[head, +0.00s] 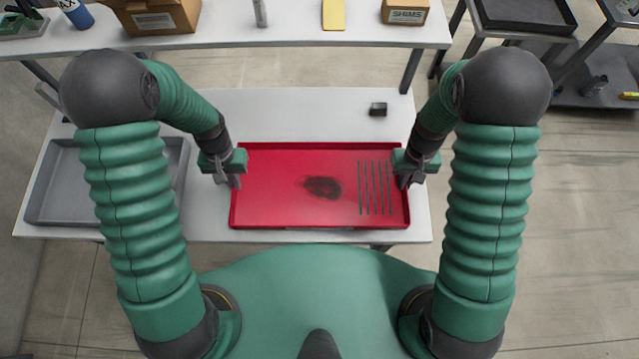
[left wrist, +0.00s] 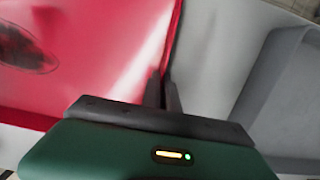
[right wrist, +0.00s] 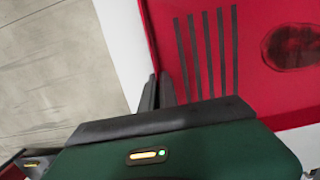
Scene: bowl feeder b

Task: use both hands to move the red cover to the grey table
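The red cover (head: 280,205) is a wide shallow tray shape with a dark smudge and several dark slots on its right side. It is at the front of the pale table, level as far as I can see; I cannot tell whether it touches the tabletop. My left gripper (head: 229,180) is at its left edge, and the left wrist view shows the narrow finger gap (left wrist: 164,92) closed around the rim. My right gripper (head: 407,180) is at its right edge, with the fingers (right wrist: 157,92) likewise close together on the rim.
The pale grey table (head: 300,115) under the cover also holds a grey tray (head: 62,215) at left and a small black block (head: 378,109). A second light grey table (head: 290,36) behind holds boxes (head: 155,17) and small items. A dark stand (head: 525,12) is at back right.

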